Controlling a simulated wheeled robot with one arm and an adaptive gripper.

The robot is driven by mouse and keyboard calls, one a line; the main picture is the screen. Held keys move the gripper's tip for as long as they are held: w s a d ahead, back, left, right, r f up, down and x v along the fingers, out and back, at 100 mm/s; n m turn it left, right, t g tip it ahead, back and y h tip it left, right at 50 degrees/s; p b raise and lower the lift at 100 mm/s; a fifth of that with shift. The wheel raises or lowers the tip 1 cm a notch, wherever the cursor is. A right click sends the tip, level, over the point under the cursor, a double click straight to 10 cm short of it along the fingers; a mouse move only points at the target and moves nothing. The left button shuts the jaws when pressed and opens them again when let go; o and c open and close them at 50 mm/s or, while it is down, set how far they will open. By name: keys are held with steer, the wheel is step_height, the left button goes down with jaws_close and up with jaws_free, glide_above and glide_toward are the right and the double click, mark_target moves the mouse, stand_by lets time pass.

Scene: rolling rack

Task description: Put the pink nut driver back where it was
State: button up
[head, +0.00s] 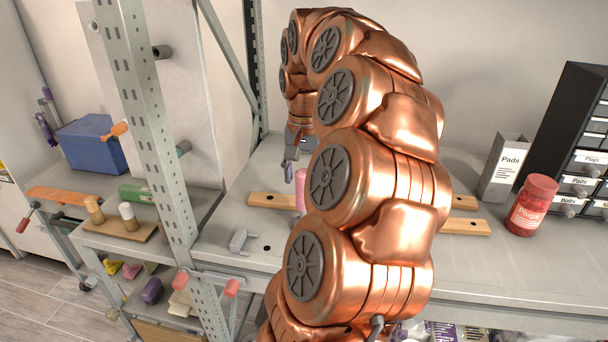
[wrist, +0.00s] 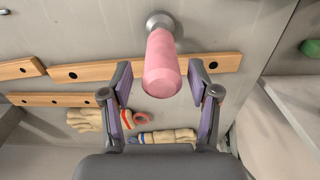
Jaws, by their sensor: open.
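The pink nut driver (wrist: 162,66) shows in the wrist view with its handle toward the camera and a round metal part behind it. In the head view, a small pink piece of it (head: 300,188) shows by the wooden strips, mostly hidden by my arm. My gripper (wrist: 160,82) is open, with one finger on each side of the handle. Narrow gaps show between fingers and handle, so it is not gripped. In the head view my gripper (head: 291,172) is partly visible just above and left of the pink piece.
Wooden strips with holes (head: 268,200) lie on the grey bench. A grey bracket (head: 238,240) sits left of my arm. A red jar (head: 532,207), a Pads box (head: 502,170) and a drawer cabinet (head: 586,150) stand right. A rack post (head: 160,120) rises at left. Gloves (wrist: 165,136) show in the wrist view.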

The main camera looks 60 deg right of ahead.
steer(key=shift+r, duration=0.15)
steer(key=shift+r+b, duration=1.15)
steer(key=shift+r, duration=2.1)
steer(key=shift+s+a+r+p, duration=0.1)
steer(key=shift+r+p, duration=1.5)
steer(key=shift+r, duration=1.05)
steer(key=w+a+f+n, duration=0.2)
steer(key=a+f+n, duration=0.2)
steer(key=a, duration=0.6)
steer(key=w+a+f+n, duration=0.2)
steer(key=a+f+n, duration=0.2)
steer(key=a, duration=0.7)
steer(key=s+a+f+n+g, duration=0.2)
steer(key=s+a+f+n, duration=0.4)
steer(key=s+a+f, duration=0.7)
steer(key=shift+a+f, duration=0.5)
steer(key=shift+a, duration=0.3)
